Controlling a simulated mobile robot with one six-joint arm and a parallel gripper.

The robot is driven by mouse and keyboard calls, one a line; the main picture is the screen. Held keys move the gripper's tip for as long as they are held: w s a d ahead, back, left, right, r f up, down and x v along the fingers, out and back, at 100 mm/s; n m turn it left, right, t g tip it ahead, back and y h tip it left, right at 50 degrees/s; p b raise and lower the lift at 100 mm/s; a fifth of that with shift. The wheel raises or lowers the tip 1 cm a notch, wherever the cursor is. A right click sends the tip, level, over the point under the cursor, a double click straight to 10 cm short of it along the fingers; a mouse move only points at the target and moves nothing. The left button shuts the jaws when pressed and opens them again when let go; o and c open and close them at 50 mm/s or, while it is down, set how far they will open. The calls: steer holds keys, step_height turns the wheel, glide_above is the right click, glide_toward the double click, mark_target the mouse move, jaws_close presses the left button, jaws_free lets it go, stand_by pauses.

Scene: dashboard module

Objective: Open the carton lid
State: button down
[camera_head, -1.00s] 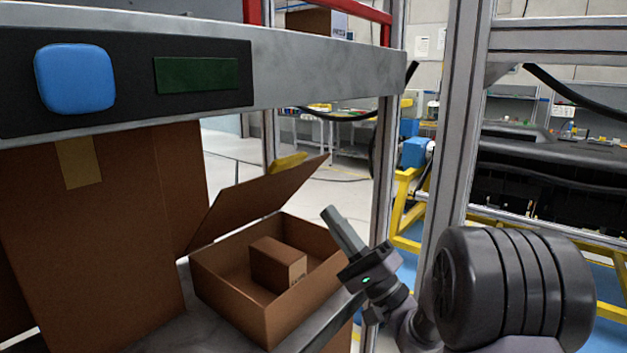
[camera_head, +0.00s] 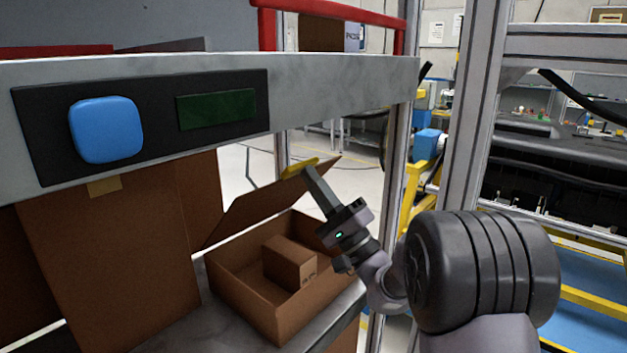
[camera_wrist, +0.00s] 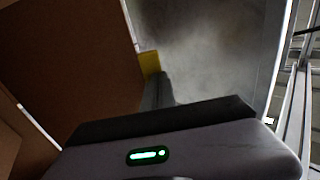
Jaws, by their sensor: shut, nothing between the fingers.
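The brown carton (camera_head: 277,319) sits on a grey shelf in the head view. Its lid (camera_head: 258,204) stands tilted up on the left side, leaving the carton open. A yellow tab (camera_head: 299,168) is on the lid's upper edge. A small brown box (camera_head: 289,263) lies inside the carton. My gripper (camera_head: 313,176) is shut and empty, its tip at the yellow tab; whether it touches cannot be told. In the wrist view, the fingers (camera_wrist: 157,88) are beside the yellow tab (camera_wrist: 150,63), with the brown lid (camera_wrist: 75,70) to the left.
A tall brown carton (camera_head: 110,250) stands left of the open one. A grey beam with a blue button (camera_head: 106,130) and dark green display (camera_head: 216,109) crosses above. A metal post (camera_head: 470,130) stands right of my gripper.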

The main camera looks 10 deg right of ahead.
steer(key=w+a+r+g+p, duration=0.1)
steer(key=w+r+p, duration=0.1)
steer(key=p, duration=0.3)
steer(key=w+a+r+g+h+p, duration=0.1)
steer(key=r+p, duration=0.2)
steer(key=p, duration=0.2)
steer(key=w+a+r+g+h+p, duration=0.1)
steer(key=w+a+r+p, duration=0.1)
steer(key=p, duration=0.3)
steer(key=shift+w+a+r+p, duration=0.1)
steer(key=shift+w+r+p, duration=0.2)
steer(key=shift+w, duration=0.05)
steer(key=w+a+r+g+h+p, duration=0.1)
steer(key=w+a+p, duration=0.4)
steer(key=w, duration=0.2)
steer(key=shift+r+g, duration=0.3)
steer(key=shift+g, duration=0.1)
